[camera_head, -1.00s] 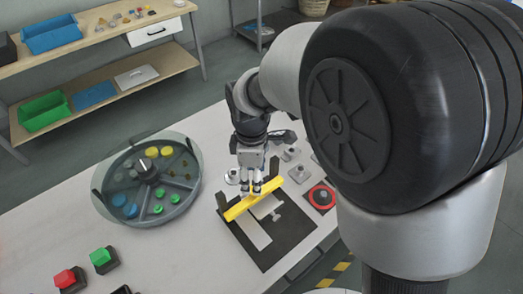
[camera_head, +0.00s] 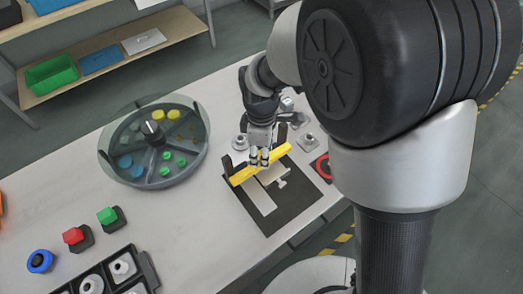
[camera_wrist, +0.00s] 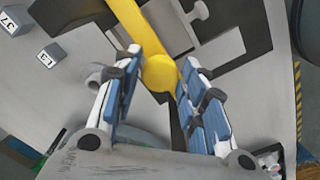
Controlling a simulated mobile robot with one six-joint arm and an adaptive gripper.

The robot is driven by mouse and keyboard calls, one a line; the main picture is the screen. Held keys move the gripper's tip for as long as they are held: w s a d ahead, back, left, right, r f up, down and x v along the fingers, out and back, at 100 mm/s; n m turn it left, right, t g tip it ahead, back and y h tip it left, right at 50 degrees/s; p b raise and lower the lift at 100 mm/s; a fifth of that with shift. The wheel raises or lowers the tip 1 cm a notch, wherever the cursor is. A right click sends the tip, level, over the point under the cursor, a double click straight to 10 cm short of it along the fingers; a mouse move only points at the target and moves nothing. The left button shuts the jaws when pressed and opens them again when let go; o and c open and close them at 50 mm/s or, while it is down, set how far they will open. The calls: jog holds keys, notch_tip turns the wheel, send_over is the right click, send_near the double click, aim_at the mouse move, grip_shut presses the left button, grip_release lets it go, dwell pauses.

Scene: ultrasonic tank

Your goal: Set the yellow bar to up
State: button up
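The yellow bar (camera_head: 242,177) lies low and slanted across the far side of a black plate (camera_head: 268,215), between two dark upright brackets. In the wrist view the yellow bar (camera_wrist: 131,20) runs down from the top to a rounded end between the blue-padded fingers.
A round divided tray (camera_head: 116,173) with coloured pieces stands to the left. Small grey weights (camera_head: 306,142) and a red ring (camera_head: 323,167) lie right of the plate.

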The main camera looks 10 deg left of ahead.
grip_shut()
dwell(0.3)
notch_tip(320, 180, up, 7)
jog(key=p, duration=0.5)
jog(key=shift+f, duration=0.15)
jog(key=shift+w+a, duration=0.1)
jog(key=shift+w, duration=0.1)
grip_release()
jog(key=o, duration=0.4)
jog(key=shift+s, duration=0.15)
jog(key=shift+o, duration=0.2)
